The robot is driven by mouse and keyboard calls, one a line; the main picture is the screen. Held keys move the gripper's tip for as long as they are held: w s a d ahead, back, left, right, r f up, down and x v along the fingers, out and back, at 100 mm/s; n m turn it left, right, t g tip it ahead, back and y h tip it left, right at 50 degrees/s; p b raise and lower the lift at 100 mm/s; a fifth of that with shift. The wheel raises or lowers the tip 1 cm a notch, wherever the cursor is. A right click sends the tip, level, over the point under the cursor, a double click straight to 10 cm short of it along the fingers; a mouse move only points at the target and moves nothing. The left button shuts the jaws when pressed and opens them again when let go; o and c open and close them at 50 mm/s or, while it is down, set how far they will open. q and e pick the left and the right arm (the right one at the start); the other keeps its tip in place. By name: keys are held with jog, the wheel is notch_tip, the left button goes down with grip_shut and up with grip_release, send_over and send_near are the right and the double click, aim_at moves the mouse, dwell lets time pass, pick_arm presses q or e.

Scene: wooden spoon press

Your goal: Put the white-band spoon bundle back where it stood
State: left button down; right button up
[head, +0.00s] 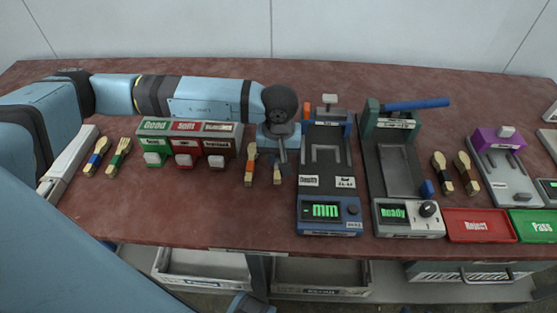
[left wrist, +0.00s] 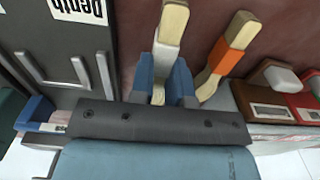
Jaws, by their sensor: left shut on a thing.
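The white-band spoon bundle (left wrist: 170,35) is pale wood with a white band. In the left wrist view my left gripper (left wrist: 163,82) has its blue fingers shut on the bundle. In the head view my left gripper (head: 278,148) points down at the table, and the pale end of the bundle (head: 277,174) shows below it, its upper part hidden. I cannot tell whether the bundle touches the table. An orange-band bundle (head: 250,165) lies just left of it; it also shows in the left wrist view (left wrist: 228,55). My right gripper is not in view.
The blue depth gauge (head: 328,200) stands close to the right of the gripper. Green, red and brown bins (head: 185,145) stand left. Blue-band (head: 97,157) and green-band (head: 118,157) bundles lie farther left. A green press (head: 395,165) and a red tray (head: 480,226) are right. Bare table lies in front of the bins.

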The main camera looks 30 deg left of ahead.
aim_at(279, 159)
pick_arm(q)
jog(key=shift+f, duration=0.95)
jog(key=c, duration=1.1)
grip_release()
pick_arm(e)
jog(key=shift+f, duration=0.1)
pick_arm(q)
jog(key=shift+r, duration=0.4)
notch_tip(279, 159, up, 12)
jog(key=shift+f+p, duration=0.25)
jog(key=shift+p, duration=0.05)
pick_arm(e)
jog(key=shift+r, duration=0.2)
